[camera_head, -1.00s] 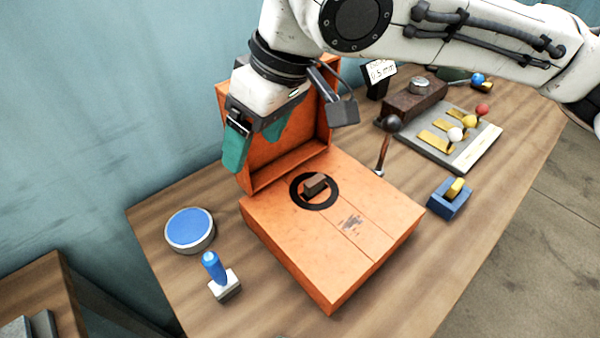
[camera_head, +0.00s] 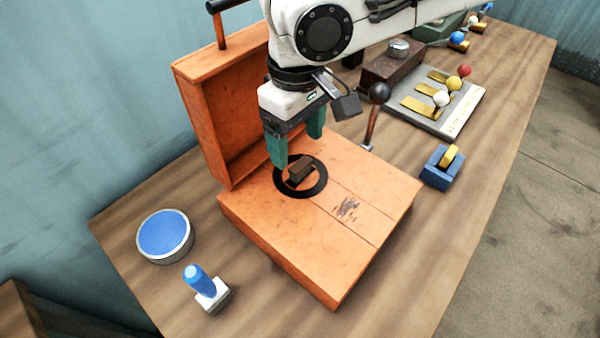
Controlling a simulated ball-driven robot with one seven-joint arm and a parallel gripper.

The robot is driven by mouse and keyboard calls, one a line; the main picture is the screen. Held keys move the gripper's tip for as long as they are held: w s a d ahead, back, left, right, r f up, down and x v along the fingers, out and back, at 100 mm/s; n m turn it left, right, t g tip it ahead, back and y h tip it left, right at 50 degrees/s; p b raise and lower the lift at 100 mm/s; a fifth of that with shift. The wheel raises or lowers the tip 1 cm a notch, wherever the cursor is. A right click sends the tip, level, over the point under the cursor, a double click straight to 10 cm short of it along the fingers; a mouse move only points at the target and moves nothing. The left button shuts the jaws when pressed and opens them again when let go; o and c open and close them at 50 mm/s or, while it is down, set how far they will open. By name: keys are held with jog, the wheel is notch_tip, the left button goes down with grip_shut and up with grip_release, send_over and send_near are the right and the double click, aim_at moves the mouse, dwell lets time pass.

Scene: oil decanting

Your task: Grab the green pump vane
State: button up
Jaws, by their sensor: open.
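I cannot make out a green pump vane; the only green near the box is the teal fingers of my gripper (camera_head: 298,150). A small brown block (camera_head: 300,171) sits inside a black ring (camera_head: 281,187) on top of the orange box (camera_head: 370,203). My gripper is open and points down just above and behind the brown block, with its fingers apart and nothing seen between them. The left finger comes close to the ring's back edge; whether it touches cannot be told.
The orange lid (camera_head: 212,108) stands upright behind my gripper. A black-knobbed lever (camera_head: 373,125) rises at the right. A blue holder with a yellow piece (camera_head: 441,170), a plate with colored knobs (camera_head: 465,110), a blue round tin (camera_head: 165,236) and a blue-handled stamp (camera_head: 205,287) surround the box.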

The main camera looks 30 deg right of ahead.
aim_at(299, 162)
notch_tip(299, 162, down, 5)
jog(key=shift+d+r+b, duration=0.1)
jog(key=shift+d+b, duration=0.05)
jog(key=shift+b, duration=0.15)
jog(key=shift+c, duration=0.2)
jog(key=c, duration=1.2)
jog(key=shift+o, duration=0.2)
